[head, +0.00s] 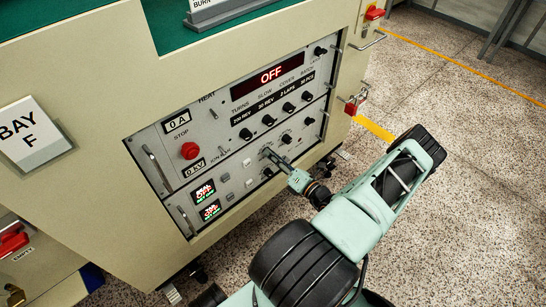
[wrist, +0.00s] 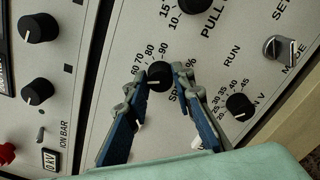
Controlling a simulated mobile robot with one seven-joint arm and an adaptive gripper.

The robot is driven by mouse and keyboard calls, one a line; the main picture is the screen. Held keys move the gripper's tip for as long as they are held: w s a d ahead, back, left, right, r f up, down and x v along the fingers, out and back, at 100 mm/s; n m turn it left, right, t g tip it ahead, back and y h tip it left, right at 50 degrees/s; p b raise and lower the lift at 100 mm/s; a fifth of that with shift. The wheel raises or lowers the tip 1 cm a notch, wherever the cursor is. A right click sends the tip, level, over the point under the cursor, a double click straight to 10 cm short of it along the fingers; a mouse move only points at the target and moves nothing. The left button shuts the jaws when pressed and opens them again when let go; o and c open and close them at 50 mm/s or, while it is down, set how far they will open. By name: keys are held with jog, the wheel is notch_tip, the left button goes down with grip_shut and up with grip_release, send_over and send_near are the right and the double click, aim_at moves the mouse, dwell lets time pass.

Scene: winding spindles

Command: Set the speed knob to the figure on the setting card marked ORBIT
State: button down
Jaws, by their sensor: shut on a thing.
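The speed knob (wrist: 159,76) is a small black round knob on the grey panel in the wrist view. Its scale shows 60, 70, 80 and 90, with a partly covered label beginning "SP" and a % sign. My gripper (wrist: 160,72) has its two fingertips on either side of the knob and is shut on it. A small pale mark shows on the knob's lower side; I cannot read its exact setting. In the head view my gripper (head: 267,154) is at the lower panel and hides the knob. No card with a readable ORBIT mark is in view.
Other knobs sit close by, including a black one (wrist: 240,105) and the grey mode knob (wrist: 283,48). A red stop button (head: 190,151) and a display reading OFF (head: 268,76) are on the panel. A BAY F card (head: 33,135) is at left. The speckled floor at right is clear.

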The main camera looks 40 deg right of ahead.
jog(key=shift+m, duration=0.9)
jog(key=c, duration=1.7)
grip_release()
jog(key=shift+o, duration=0.2)
jog(key=s, duration=0.7)
jog(key=shift+s+d, duration=0.25)
